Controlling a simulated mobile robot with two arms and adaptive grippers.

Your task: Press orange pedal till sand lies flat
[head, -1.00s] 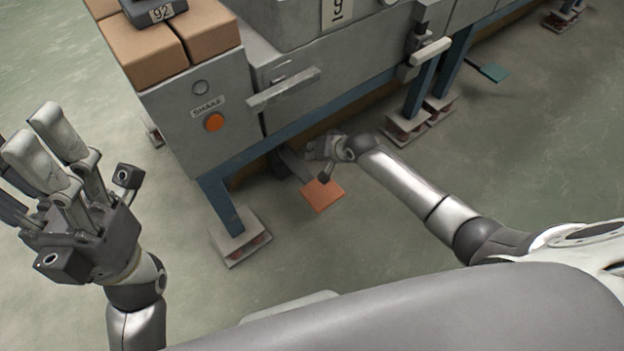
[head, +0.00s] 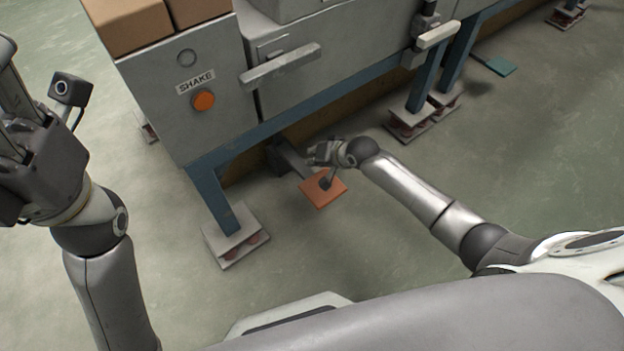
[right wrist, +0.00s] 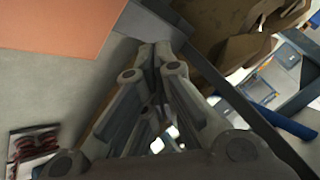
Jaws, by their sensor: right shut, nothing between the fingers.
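The orange pedal (head: 318,198) sits low at the foot of the machine, on the end of a dark lever (head: 292,158). It also fills the upper left of the right wrist view (right wrist: 55,22). My right gripper (head: 314,156) is beside the pedal's far edge, with its small camera mount overlapping the pedal in the head view. Its fingers are shut and empty in the right wrist view (right wrist: 153,62). I cannot tell whether the gripper touches the pedal. My left gripper (head: 12,100) is at the left edge, partly cut off. I cannot identify sand.
The grey machine (head: 190,110) has an orange button (head: 204,100) under a SHAKE label and a handle (head: 280,66). A blue leg (head: 214,195) stands on a padded foot (head: 237,238) left of the pedal. A teal pedal (head: 497,65) lies farther right. Floor in front is clear.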

